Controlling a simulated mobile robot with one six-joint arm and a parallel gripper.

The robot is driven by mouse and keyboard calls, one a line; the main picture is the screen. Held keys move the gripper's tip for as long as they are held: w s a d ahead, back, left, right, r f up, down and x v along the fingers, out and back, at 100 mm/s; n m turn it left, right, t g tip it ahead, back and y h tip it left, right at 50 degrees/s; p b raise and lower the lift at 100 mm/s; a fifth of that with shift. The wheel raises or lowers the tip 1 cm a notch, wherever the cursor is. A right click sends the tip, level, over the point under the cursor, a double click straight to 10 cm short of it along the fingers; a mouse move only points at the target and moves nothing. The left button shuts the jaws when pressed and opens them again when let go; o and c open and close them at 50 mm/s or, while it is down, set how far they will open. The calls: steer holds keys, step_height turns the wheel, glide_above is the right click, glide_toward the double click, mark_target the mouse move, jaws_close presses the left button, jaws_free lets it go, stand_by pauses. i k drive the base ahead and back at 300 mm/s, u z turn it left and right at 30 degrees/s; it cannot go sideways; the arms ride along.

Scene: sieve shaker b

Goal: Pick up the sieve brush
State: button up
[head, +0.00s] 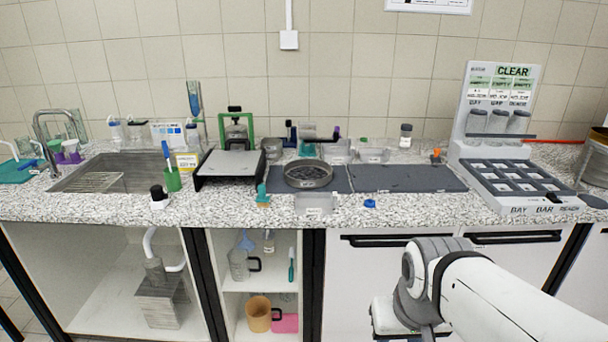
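A small upright brush-like item with a teal top and tan lower end (263,196) stands at the counter's front edge, left of centre. It looks like the sieve brush, but it is too small to be sure. A round dark sieve (308,174) lies just behind and right of it on a dark mat. A blue-handled tool (168,154) stands in a green cup (172,181) farther left. My arm reaches in from the lower right, below the counter front and well right of the brush-like item. My gripper's fingers are not visible.
A clear small tray (315,204) and a blue item (369,203) lie along the front edge. A black-framed stand (228,168) is left of the sieve. The right dark mat (405,178) is bare. A compartment rack (512,182) stands at right, a sink (112,173) at left.

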mark_target(262, 200)
steer(key=u, duration=0.65)
steer(key=i, duration=1.75)
steer(key=z, duration=0.6)
